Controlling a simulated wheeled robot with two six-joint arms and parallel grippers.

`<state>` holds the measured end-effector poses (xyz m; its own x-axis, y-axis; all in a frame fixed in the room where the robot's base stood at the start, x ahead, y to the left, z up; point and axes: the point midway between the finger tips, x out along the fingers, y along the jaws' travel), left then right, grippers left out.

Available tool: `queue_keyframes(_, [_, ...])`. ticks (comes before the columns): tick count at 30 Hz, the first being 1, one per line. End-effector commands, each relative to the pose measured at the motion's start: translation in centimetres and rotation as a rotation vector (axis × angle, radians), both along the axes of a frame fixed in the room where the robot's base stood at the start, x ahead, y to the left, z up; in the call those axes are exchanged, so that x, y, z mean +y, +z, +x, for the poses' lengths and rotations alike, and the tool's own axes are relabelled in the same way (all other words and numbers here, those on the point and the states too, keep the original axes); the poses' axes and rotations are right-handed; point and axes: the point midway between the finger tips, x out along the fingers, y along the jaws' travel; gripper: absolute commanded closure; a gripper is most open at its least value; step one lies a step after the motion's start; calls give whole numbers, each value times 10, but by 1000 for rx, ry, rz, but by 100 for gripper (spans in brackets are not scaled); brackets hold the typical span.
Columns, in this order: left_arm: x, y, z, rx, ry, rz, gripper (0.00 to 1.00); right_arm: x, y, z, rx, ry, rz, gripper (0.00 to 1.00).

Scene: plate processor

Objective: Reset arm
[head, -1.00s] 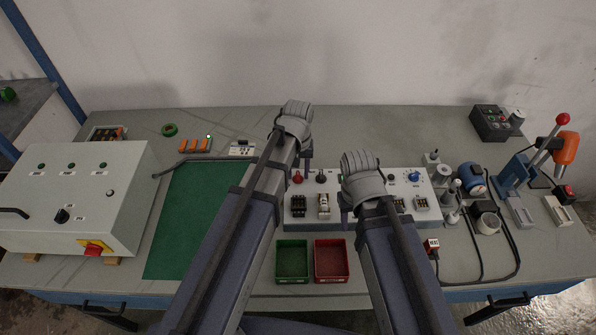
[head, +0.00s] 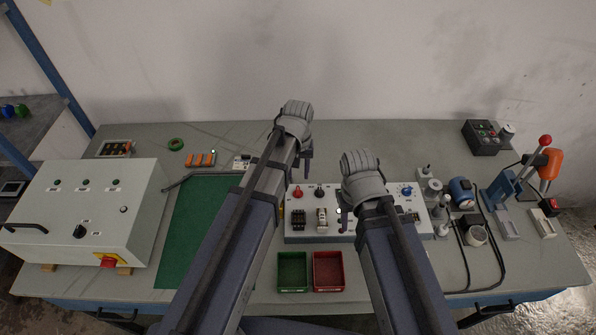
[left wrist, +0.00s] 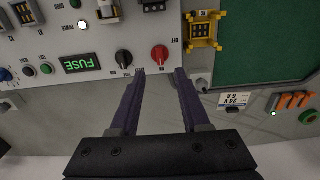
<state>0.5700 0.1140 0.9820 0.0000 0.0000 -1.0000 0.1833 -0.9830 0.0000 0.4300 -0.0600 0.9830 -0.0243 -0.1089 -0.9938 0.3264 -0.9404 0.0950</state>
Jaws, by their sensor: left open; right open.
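My left gripper (head: 306,166) is open and empty above the back edge of the grey-white control panel (head: 300,236). In the left wrist view its two spread fingers (left wrist: 159,76) show near a red knob (left wrist: 159,55) and a black knob (left wrist: 124,58), with nothing between them. My right gripper (head: 345,216) is open over the middle of the same panel, and its fingers are partly hidden by my wrist and arm. Both my arms reach forward over the bench and hide part of the panel and the green mat (head: 185,235).
A white switch box (head: 85,205) stands at the left. Green (head: 292,272) and red (head: 328,272) trays lie in front of the panel. A blue lever press (head: 502,190), a blue motor (head: 461,192) and cables fill the right. The bench's back strip is mostly clear.

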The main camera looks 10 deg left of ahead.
Motion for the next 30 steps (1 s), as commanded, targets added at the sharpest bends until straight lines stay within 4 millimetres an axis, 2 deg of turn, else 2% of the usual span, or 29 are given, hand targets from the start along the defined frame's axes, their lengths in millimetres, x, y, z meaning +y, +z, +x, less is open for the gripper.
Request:
queue_keyframes(7, [0, 0, 0, 0, 0, 0, 54, 0, 0, 0, 0, 0, 0, 54])
queue_keyframes(9, [-3, 0, -7, 2, -20, 4, 54, 0, 0, 0, 0, 0, 0, 54])
queue_keyframes(11, [-12, 0, -25, 6, -73, 13, 54, 0, 0, 0, 0, 0, 0, 54])
queue_keyframes(15, [-36, 0, -86, 26, -279, 52, 54, 0, 0, 0, 0, 0, 0, 54])
queue_keyframes(18, [-47, 0, -119, 39, -408, 78, 54, 0, 0, 0, 0, 0, 0, 54])
queue_keyframes(21, [-52, 1, -138, 48, -490, 96, 54, 0, 0, 0, 0, 0, 0, 54])
queue_keyframes(30, [-54, 1, -140, 52, -518, 101, 54, 0, 0, 0, 0, 0, 0, 54])
